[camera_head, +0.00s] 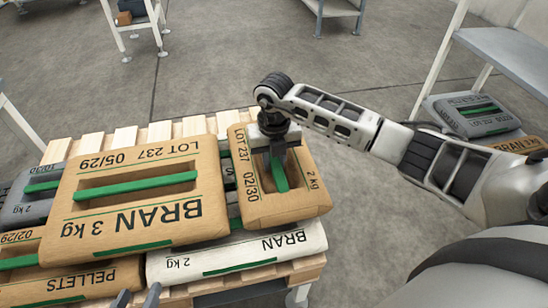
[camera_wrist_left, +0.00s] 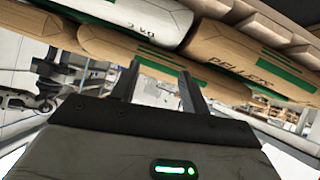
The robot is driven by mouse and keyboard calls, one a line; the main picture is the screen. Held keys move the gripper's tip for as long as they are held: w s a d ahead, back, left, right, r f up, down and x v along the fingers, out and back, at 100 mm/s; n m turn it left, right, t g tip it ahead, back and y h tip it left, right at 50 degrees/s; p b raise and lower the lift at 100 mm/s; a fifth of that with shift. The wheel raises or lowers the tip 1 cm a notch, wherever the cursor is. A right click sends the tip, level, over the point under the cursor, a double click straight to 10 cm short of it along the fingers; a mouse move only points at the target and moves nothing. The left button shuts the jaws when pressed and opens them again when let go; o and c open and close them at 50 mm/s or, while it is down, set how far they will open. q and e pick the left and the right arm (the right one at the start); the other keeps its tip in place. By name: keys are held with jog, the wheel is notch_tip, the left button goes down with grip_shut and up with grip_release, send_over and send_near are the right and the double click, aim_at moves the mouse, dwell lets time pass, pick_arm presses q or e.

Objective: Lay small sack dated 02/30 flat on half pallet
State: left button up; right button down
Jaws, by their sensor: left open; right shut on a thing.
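The small tan sack (camera_head: 300,195) marked LOT 237, 02/30 and 2 kg is at the right end of the stack, its print running lengthwise away from me. My right gripper (camera_head: 276,150) is shut on it at its green strip, from above. It looks roughly level; whether it rests on the sacks below or hangs just over them I cannot tell. The slatted wooden half pallet (camera_head: 125,137) lies under the stack. My left gripper (camera_head: 137,299) is open and empty at the front edge; it also shows in the left wrist view (camera_wrist_left: 158,82), below the sacks.
On the pallet are a large BRAN 3 kg sack (camera_head: 130,225) dated 05/29, a white BRAN 2 kg sack (camera_head: 235,255), a PELLETS sack (camera_head: 75,284) and a grey sack (camera_head: 18,205). More sacks (camera_head: 470,115) lie at the right. Bare pallet slats show at the back.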

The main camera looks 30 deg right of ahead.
pick_arm(q)
jog(key=shift+w+d+f, duration=0.1)
jog(key=shift+w+f, duration=0.1)
jog(key=shift+f, duration=0.15)
pick_arm(e)
jog(key=shift+w, duration=0.15)
jog(key=c, duration=1.2)
grip_release()
jog(key=shift+s+f, duration=0.2)
pick_arm(q)
jog(key=shift+r, duration=0.15)
pick_arm(e)
jog(key=shift+r, duration=0.1)
